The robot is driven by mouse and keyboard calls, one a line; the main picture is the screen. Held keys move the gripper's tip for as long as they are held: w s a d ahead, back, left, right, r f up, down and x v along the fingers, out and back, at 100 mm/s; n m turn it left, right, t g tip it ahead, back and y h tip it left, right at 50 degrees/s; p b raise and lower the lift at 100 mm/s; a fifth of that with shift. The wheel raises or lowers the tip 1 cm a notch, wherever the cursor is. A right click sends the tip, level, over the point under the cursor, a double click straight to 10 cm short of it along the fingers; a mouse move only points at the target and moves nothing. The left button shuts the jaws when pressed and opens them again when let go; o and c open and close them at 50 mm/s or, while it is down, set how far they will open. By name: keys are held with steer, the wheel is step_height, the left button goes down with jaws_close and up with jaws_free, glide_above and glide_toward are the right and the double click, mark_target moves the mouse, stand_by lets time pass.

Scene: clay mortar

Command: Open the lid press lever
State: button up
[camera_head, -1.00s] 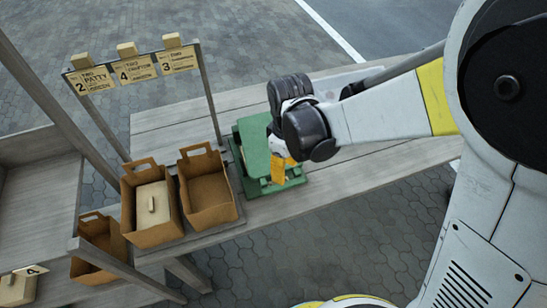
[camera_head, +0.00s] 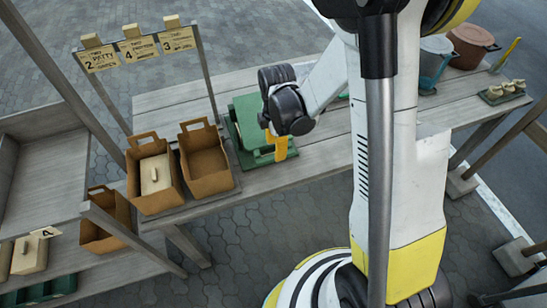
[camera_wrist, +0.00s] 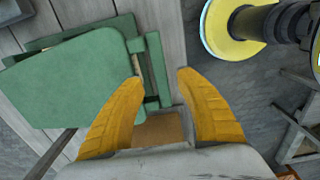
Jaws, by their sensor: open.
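The green press (camera_head: 245,125) stands on the wooden table, partly hidden behind my arm in the head view. In the wrist view its flat green lid plate (camera_wrist: 70,85) fills the left side, with a green frame bar (camera_wrist: 158,75) beside it. My gripper (camera_wrist: 159,76) has yellow fingers spread apart, with their tips near the plate's right edge and the bar. Nothing is clearly held between them. In the head view a yellow finger (camera_head: 281,149) shows at the press's right side. I cannot clearly tell which part is the lever.
Brown bags stand left of the press: one holds a pale block (camera_head: 154,174), one (camera_head: 208,180) is empty. Number signs (camera_head: 135,48) hang on a rack behind. Pots (camera_head: 471,45) and a small tray (camera_head: 503,93) sit at the table's right.

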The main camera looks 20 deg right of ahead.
steer(key=shift+f+b, duration=0.45)
steer(key=shift+f, duration=1.55)
jaws_close()
